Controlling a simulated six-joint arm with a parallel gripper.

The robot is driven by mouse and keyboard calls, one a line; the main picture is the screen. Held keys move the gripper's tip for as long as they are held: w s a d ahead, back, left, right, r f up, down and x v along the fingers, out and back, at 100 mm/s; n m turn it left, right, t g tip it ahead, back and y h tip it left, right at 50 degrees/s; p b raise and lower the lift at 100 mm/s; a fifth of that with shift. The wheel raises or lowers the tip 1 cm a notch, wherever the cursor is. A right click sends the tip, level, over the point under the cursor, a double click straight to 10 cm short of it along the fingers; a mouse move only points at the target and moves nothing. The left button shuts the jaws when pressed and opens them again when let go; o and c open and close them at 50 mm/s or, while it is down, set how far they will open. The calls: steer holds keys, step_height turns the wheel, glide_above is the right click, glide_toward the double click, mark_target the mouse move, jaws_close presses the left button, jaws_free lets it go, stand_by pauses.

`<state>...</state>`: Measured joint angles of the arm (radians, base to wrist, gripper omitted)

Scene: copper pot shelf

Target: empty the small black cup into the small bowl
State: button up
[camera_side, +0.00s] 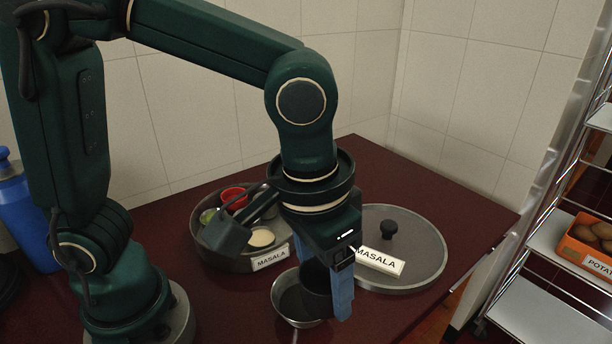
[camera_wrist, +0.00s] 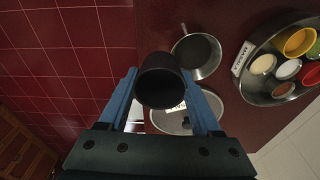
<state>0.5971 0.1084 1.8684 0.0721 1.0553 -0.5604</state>
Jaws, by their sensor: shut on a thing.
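My gripper (camera_side: 327,288) points down with its blue fingers shut on the small black cup (camera_side: 316,279). In the wrist view the cup (camera_wrist: 160,78) sits between the two fingertips (camera_wrist: 159,74). Its contents are too dark to make out. The small metal bowl (camera_side: 285,315) stands on the dark red counter, just left of and partly behind the fingers and cup. The bowl's inside looks grey, with no clear contents.
A round masala tin (camera_side: 222,260) with several small coloured cups stands behind the bowl. A steel lid (camera_side: 420,250) with a black knob lies to the right. A blue bottle (camera_side: 15,215) stands far left. A wire rack (camera_side: 540,250) with a potato crate stands right.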

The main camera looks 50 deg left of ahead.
steer(key=shift+r, duration=3.05)
